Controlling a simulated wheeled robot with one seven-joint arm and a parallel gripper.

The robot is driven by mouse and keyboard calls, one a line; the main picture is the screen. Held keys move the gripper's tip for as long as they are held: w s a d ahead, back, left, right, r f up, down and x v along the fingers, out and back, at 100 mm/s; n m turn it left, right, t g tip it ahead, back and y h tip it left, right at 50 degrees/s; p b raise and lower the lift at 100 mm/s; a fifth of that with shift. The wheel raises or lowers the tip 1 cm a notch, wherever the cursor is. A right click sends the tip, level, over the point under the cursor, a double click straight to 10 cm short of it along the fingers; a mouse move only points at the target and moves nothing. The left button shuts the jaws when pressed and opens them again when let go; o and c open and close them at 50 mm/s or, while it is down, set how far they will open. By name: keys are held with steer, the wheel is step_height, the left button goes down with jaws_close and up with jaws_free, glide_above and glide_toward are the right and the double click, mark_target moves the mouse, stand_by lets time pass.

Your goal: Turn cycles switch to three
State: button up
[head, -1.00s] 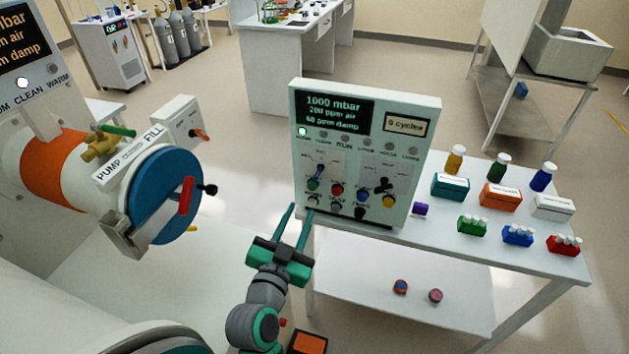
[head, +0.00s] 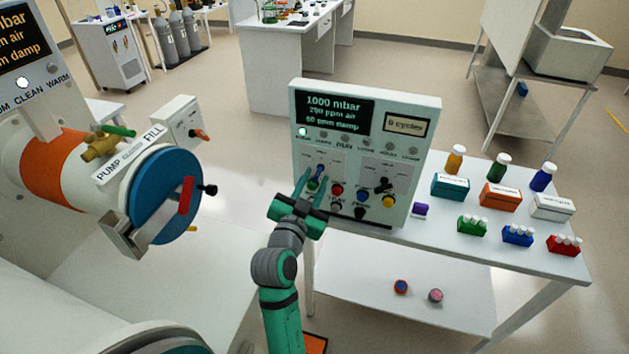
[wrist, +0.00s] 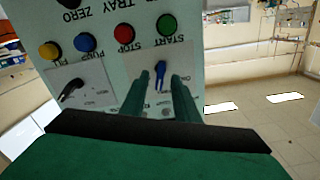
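The control panel (head: 423,115) stands upright on a white table. It carries a blue-handled switch (head: 318,172) on the left and a black-handled switch (head: 383,185) on the right; their labels are too small to read. A small display (head: 407,125) appears to read 0 cycles. My gripper (head: 315,180) is open in front of the left switch. In the wrist view the panel is upside down, and the blue handle (wrist: 160,70) shows between my two fingers (wrist: 158,85), with a gap each side. Contact cannot be told. The black handle (wrist: 72,88) is off to the left.
Round green, red, blue and yellow (head: 389,202) buttons sit close to the switches. Bottles and boxes (head: 500,196) stand right of the panel. The glovebox with its blue round door (head: 160,195) is at the left.

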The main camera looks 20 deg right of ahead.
steer(key=shift+w+d, duration=0.1)
steer(key=shift+c, duration=0.3)
jaws_close()
steer(key=m, duration=0.3)
steer(key=shift+f+m, duration=0.1)
steer(key=shift+m, duration=0.2)
steer(key=shift+d+m, duration=0.1)
steer(key=shift+m, duration=1.7)
steer(key=shift+f, duration=0.1)
